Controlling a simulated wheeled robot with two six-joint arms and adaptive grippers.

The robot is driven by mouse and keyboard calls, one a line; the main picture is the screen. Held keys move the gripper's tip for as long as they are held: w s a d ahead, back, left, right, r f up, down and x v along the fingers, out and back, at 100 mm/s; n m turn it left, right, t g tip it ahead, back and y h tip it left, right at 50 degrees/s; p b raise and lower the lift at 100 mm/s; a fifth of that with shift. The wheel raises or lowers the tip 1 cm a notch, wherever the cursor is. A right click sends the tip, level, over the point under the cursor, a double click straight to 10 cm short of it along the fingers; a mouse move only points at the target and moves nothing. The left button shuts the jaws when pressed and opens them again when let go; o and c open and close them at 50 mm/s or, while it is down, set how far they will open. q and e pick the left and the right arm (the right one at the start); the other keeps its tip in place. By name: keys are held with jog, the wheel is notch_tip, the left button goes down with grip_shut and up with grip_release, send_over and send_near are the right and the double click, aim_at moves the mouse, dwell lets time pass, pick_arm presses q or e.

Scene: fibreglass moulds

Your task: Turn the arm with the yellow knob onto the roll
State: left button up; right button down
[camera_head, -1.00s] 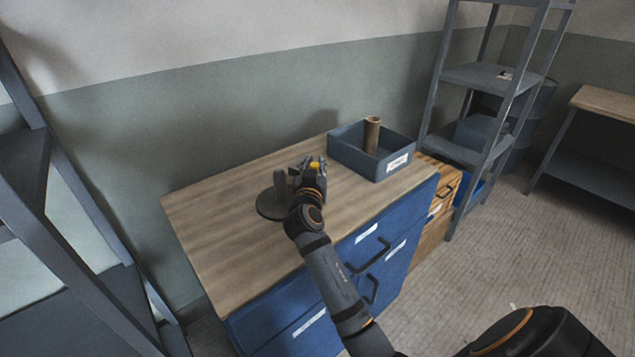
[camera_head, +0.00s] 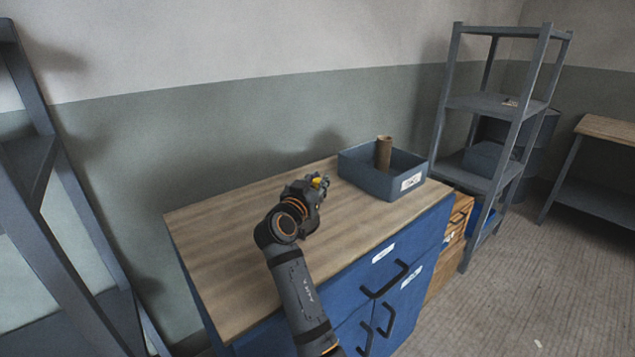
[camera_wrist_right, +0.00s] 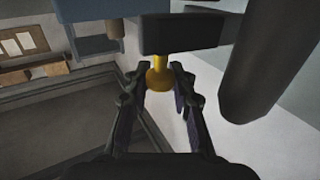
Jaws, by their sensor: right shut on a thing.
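A dark block-like bar (camera_wrist_right: 182,34), which looks like the arm, is just beyond the knob. A thick dark rounded piece (camera_wrist_right: 258,65) stands close on the right; I cannot tell whether it is the roll. In the head view my own arm hides the stand. My left gripper is not in view.
A blue-grey open box (camera_head: 375,181) holding an upright brown tube (camera_head: 383,153) stands at the right on the bench top (camera_head: 215,250). The bench's left part is clear. Blue drawers (camera_head: 400,275) are below, and a grey shelf rack (camera_head: 490,105) stands to the right.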

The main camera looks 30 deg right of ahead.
jog(key=c, duration=1.1)
grip_release()
jog(key=shift+r, duration=4.95)
